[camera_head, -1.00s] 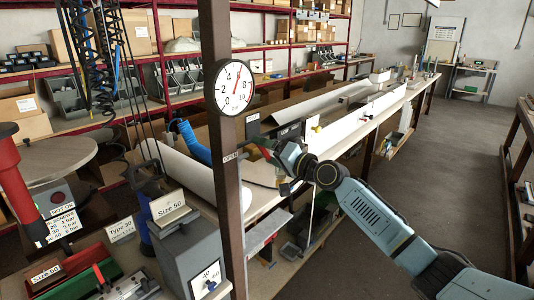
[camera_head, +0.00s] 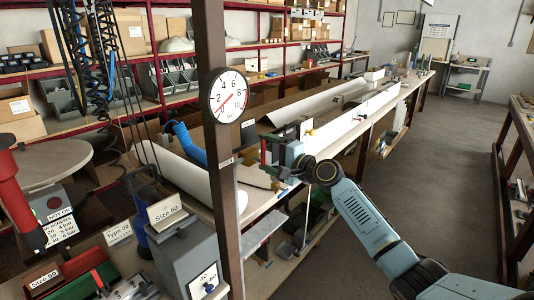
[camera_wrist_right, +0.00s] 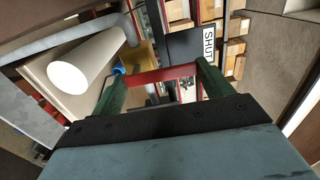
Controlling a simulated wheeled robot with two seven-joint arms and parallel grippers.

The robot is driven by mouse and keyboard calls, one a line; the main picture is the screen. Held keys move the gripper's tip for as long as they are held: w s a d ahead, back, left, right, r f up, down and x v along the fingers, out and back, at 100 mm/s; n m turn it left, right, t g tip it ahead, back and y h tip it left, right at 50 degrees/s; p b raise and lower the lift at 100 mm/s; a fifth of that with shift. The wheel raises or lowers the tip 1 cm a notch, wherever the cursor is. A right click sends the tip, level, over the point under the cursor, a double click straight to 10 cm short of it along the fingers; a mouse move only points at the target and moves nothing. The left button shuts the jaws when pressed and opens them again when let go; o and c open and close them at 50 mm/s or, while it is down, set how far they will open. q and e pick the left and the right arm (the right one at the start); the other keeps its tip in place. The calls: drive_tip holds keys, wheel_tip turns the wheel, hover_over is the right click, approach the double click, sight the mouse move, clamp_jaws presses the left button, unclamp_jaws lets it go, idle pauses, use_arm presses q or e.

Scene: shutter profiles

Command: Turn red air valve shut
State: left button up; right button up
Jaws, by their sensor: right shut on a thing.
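The red valve handle (camera_wrist_right: 165,74) shows in the right wrist view as a red bar spanning the gap between my green fingers. My right gripper (camera_head: 268,152) is shut on it, just right of the brown post in the head view. A white SHUT label (camera_wrist_right: 208,40) is beside the fingers in the wrist view. The round pressure gauge (camera_head: 229,95) is on the post, its red needle pointing to the lower left, near 0. A small label (camera_head: 225,162) is on the post below it. The handle is mostly hidden by the gripper in the head view. My left gripper is not in view.
A long workbench (camera_head: 345,140) with white profiles runs back behind my right arm. A blue hose (camera_head: 188,143) lies left of the post. A grey box (camera_head: 187,255) with a Size 50 sign stands at the front. The floor (camera_head: 440,150) on the right is clear.

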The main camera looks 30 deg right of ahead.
idle(0.4)
drive_tip(key=o, duration=1.4)
drive_tip(key=shift+c, duration=0.2)
drive_tip(key=b+v, duration=0.2)
drive_tip(key=v, duration=1.1)
drive_tip(key=shift+s, duration=0.25)
drive_tip(key=shift+d, duration=0.1)
